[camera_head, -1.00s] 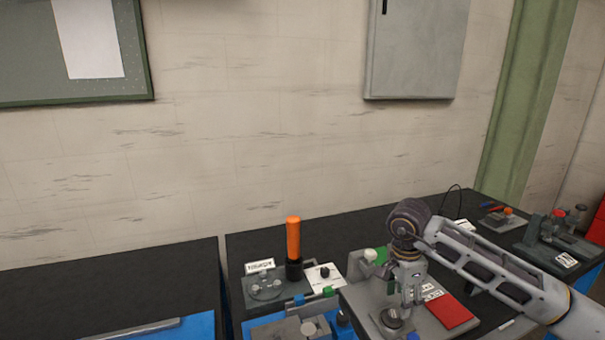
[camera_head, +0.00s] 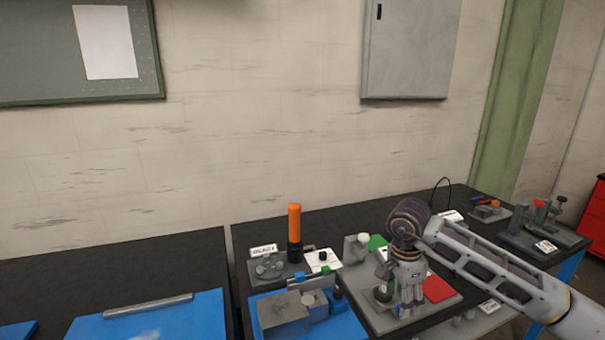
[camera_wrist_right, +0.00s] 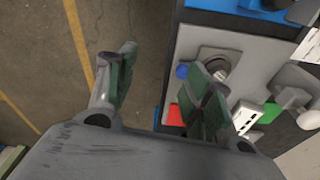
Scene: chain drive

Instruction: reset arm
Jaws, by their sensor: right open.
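My right gripper (camera_head: 408,306) points down over the grey board at the right of the workbench. In the right wrist view its two fingers (camera_wrist_right: 165,72) are spread apart with nothing between them. One finger is over the floor in that view; the other is in front of the grey board (camera_wrist_right: 195,40) and partly hides a round metal part (camera_wrist_right: 215,62). I cannot tell whether that finger touches anything. My left gripper is not in view.
The grey board carries a red plate (camera_head: 438,289) and a green piece (camera_head: 377,242). A vise-like block (camera_head: 285,318) sits on a blue mat left of it. An orange-handled tool (camera_head: 294,222) stands upright behind. More fixtures (camera_head: 540,225) are at the far right.

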